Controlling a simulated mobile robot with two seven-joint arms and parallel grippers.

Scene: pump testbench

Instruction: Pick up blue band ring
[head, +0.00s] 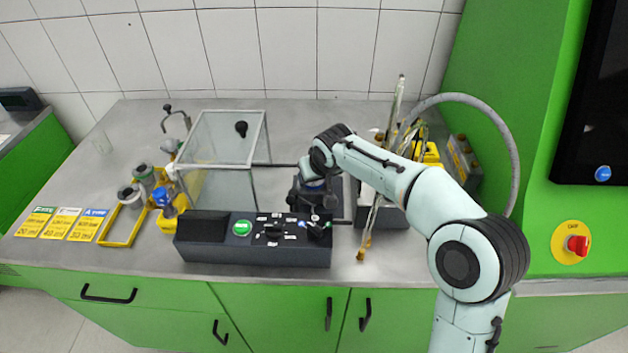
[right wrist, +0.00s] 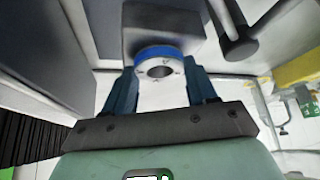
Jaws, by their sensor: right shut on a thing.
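The blue band ring (right wrist: 158,65) is a short metal ring with a blue outer band and a round hole. In the right wrist view it sits between the two blue fingers of my right gripper (right wrist: 161,75), which is shut on it. In the head view my right gripper (head: 313,197) is behind the right end of the black control panel, to the right of the glass case. The ring cannot be made out clearly there. My left gripper is not in view.
A black control panel (head: 200,251) with a green button stands at the front. A glass case (head: 216,160) is behind it. At left are a yellow tray (head: 128,236), grey ring parts (head: 130,197) and label cards (head: 60,224). Hoses (head: 368,225) hang at right.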

